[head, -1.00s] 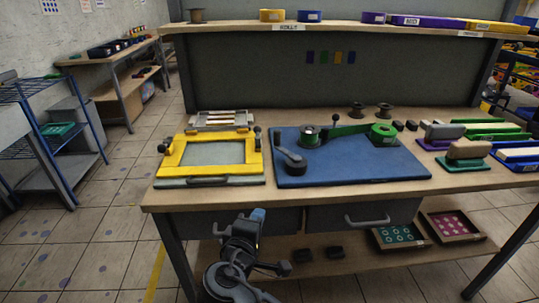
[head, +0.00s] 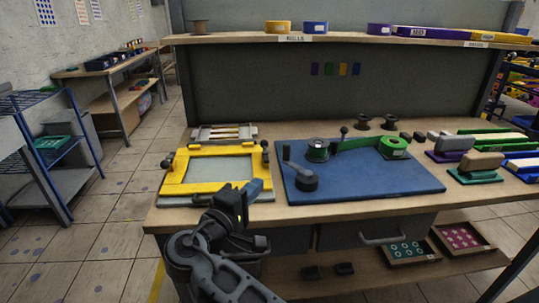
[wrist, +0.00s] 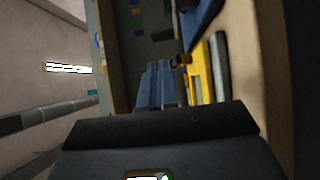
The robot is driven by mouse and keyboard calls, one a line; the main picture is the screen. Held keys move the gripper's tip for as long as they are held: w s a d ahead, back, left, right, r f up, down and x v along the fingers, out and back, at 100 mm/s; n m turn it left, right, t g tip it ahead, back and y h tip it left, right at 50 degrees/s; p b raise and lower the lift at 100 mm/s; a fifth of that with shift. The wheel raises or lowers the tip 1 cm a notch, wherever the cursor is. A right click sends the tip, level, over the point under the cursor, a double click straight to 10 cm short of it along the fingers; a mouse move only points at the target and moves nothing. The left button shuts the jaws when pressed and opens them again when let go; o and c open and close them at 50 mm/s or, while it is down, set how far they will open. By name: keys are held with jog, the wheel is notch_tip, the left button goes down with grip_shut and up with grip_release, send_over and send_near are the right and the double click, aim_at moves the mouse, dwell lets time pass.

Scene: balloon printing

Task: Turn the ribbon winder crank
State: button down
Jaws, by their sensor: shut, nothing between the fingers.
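The ribbon winder is a blue base plate (head: 375,180) on the workbench. My gripper (head: 258,186) is left of the crank, over the front right corner of the yellow frame, apart from the crank. In the wrist view its blue-grey fingers (wrist: 155,85) are together and empty. The crank cannot be made out in the wrist view.
The yellow screen frame (head: 175,180) lies left of the winder. Stamps such as a green-based one (head: 475,174) stand to the right. A shelf (head: 370,38) with tape rolls runs above the back panel. A drawer handle (head: 382,239) projects below the bench front.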

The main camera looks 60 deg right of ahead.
jog(key=shift+w+f, duration=0.1)
jog(key=shift+w, duration=0.35)
jog(key=shift+w+d, duration=0.1)
jog(key=shift+d, duration=0.1)
jog(key=p, duration=0.3)
send_near(284, 154)
jog(key=d, duration=0.5)
jog(key=shift+w+d+r, duration=0.2)
jog(key=shift+d+r, duration=0.05)
jog(key=shift+r, duration=0.05)
jog(key=shift+d+f, duration=0.1)
jog(key=shift+d, duration=0.55)
jog(key=shift+w+d, duration=0.1)
